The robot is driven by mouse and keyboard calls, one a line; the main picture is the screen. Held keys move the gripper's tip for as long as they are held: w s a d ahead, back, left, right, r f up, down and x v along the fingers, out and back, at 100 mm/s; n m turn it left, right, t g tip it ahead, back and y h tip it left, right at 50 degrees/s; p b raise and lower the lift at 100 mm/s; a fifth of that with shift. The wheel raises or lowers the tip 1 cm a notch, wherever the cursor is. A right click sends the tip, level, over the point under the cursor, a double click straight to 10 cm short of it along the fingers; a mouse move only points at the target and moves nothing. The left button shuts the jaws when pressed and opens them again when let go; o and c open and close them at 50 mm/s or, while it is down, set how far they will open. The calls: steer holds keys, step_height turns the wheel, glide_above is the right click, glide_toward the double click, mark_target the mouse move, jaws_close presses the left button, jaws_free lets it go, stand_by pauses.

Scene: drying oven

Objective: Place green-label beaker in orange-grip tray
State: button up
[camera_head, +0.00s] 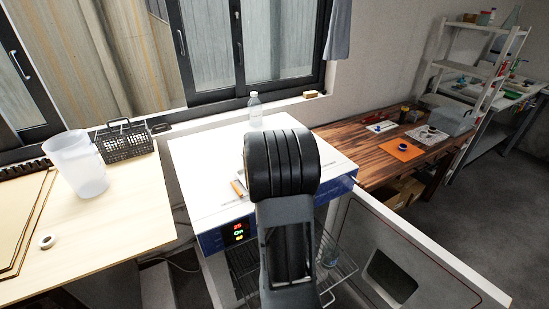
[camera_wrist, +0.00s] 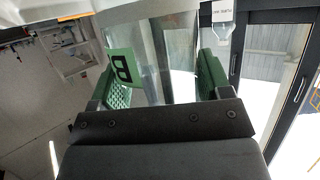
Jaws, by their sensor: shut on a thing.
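In the wrist view, my gripper (camera_wrist: 162,80) has green pads on both sides of a clear glass beaker (camera_wrist: 178,60) and is shut on it. A green label with a black B (camera_wrist: 121,68) shows at the beaker's left side. In the head view my arm hides the gripper and stands in front of the oven (camera_head: 210,160). A glass-like shape (camera_head: 329,256) shows right of my arm, by the wire rack (camera_head: 343,272); I cannot tell if it is the held beaker.
The oven door (camera_head: 400,265) stands open to the right. A plastic jug (camera_head: 76,164) and a black basket (camera_head: 125,141) are on the left table. An orange mat (camera_head: 403,150) lies on the wooden table.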

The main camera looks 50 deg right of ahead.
steer(key=shift+f, duration=0.1)
steer(key=shift+f, duration=0.15)
steer(key=o, duration=1)
steer(key=shift+c, duration=0.2)
